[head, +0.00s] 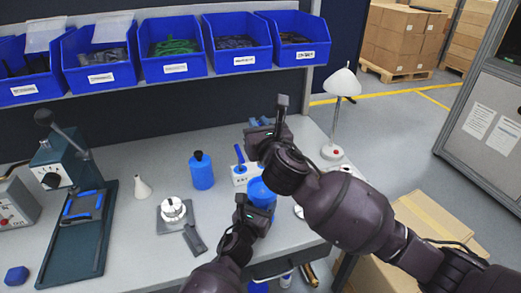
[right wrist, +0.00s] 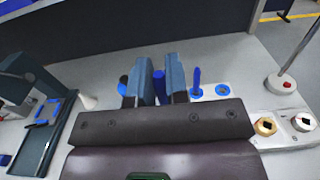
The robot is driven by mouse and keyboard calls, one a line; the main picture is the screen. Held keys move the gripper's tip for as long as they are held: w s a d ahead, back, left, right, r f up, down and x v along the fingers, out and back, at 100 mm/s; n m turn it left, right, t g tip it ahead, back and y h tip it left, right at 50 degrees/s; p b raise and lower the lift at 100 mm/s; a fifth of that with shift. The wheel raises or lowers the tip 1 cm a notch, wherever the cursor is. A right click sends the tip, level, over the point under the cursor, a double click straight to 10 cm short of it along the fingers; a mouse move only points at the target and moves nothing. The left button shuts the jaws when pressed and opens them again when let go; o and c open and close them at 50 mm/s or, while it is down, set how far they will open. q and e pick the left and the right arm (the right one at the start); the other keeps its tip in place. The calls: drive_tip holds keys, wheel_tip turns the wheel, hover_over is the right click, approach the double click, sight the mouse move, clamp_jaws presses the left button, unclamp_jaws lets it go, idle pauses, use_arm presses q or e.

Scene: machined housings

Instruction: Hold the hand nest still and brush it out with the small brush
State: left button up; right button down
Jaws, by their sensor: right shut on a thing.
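The hand nest appears to be the grey square plate (head: 163,222) with a pale round part on top and a dark handle (head: 195,238) at its front right. It lies flat on the bench. My left gripper (head: 257,203) is to the right of the nest, apart from it; its fingertips are too small to read. My right gripper (head: 262,123) is farther back, above the bench. In the right wrist view its fingers (right wrist: 159,80) are shut on a blue piece (right wrist: 160,88), seemingly the small brush's handle. Its bristles are hidden.
A white holder (head: 240,176) with a blue-handled tool stands near my right arm. A blue bottle (head: 202,172), white cone (head: 141,188) and lamp (head: 343,83) stand on the bench. A lever press (head: 60,160) is at left. Blue bins (head: 175,67) hang along the back.

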drive_tip(key=shift+f, duration=3.7)
drive_tip(key=shift+w+f, duration=0.1)
drive_tip(key=shift+f, duration=0.1)
drive_tip(key=shift+r, duration=3.9)
drive_tip(key=shift+f, duration=0.1)
